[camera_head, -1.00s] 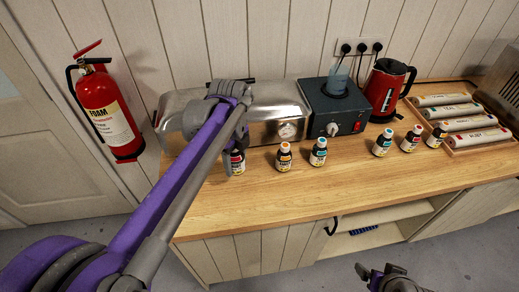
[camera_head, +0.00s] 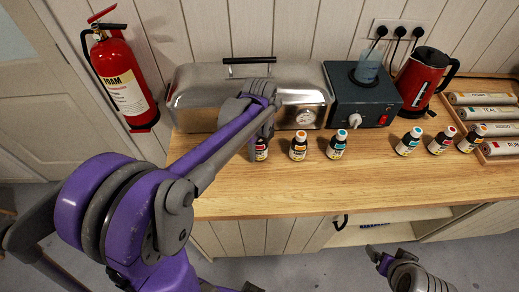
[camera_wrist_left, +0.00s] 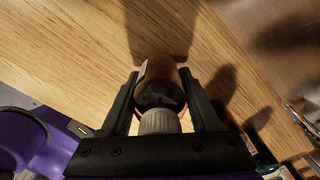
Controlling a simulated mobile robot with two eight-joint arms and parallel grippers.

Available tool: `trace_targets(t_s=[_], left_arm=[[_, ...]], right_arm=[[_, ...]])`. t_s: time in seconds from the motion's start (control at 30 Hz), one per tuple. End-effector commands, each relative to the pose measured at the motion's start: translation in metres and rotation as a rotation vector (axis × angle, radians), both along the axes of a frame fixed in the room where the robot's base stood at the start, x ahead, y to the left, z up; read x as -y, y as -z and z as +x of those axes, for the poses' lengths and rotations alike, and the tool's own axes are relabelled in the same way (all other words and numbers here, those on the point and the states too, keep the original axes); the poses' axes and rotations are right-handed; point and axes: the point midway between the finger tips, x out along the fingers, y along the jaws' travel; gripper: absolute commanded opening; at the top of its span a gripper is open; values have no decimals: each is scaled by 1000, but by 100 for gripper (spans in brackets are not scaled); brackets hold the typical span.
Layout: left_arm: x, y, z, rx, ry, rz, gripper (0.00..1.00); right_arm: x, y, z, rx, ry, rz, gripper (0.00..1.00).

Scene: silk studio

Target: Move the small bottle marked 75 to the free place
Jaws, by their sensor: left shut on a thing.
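My left gripper (camera_head: 262,132) is shut on a small dark bottle (camera_head: 261,151) with a red-marked label, at the left end of a row of bottles. In the left wrist view its fingers (camera_wrist_left: 165,105) flank the bottle (camera_wrist_left: 158,92), with a pale cap towards me. I cannot tell whether its base touches the counter. To its right stand an orange-capped bottle (camera_head: 298,147) and a teal-capped one (camera_head: 337,146). After a wider gap (camera_head: 373,146) come a blue-capped (camera_head: 408,142), a red-capped (camera_head: 440,142) and another orange-capped bottle (camera_head: 472,139). No number 75 is legible. My right gripper (camera_head: 377,257) is low, below the counter.
Behind the row on the wooden counter (camera_head: 330,188) stand a steel box (camera_head: 195,98), a dark heater unit (camera_head: 352,103) with a beaker (camera_head: 368,68), and a red kettle (camera_head: 420,82). A rack of rolls (camera_head: 485,113) is at right. The front counter strip is clear.

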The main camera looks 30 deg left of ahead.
Motion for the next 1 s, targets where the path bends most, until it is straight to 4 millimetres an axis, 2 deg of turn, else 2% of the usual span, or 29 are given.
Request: trace_targets(t_s=[0.1,0.47,0.5,0.6,0.63,0.67,1.0], left_arm=[[0,8,0,0,0,0,1],[0,12,-1,-1,0,0,1],[0,11,0,0,0,0,68],[0,11,0,0,0,0,86],[0,11,0,0,0,0,91],[0,11,0,0,0,0,92],[0,5,0,1,0,0,92]], right_arm=[[0,1,0,-1,0,0,92],[0,5,-2,-4,0,0,92],[0,4,-2,-4,0,0,92],[0,4,-2,-3,0,0,92],[0,4,-2,-3,0,0,92],[0,4,-2,-3,0,0,92],[0,-2,1,1,0,0,92]])
